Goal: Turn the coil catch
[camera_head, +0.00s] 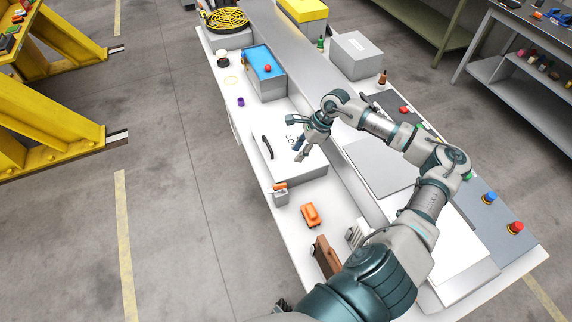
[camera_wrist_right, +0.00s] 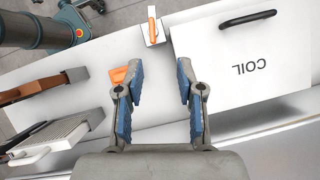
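The coil catch appears as an orange lever on a small pale block (camera_head: 280,194), beside the near left corner of a white box with a black handle. The catch also shows at the top of the right wrist view (camera_wrist_right: 153,30). The white box (camera_head: 275,167) is lettered COIL in the right wrist view (camera_wrist_right: 225,75). My right gripper (camera_head: 302,152) hangs over the box in the head view; its two blue-padded fingers (camera_wrist_right: 160,80) are apart with nothing between them. Dark parts, perhaps my left gripper (camera_head: 283,305), show at the bottom edge, mostly hidden.
An orange block (camera_head: 310,214) lies on the white bench near the catch. A brown-handled piece (camera_head: 326,257) and a ribbed grey piece (camera_head: 356,234) stand nearer. A blue-topped box (camera_head: 262,64) stands farther back. Red and blue buttons sit at right.

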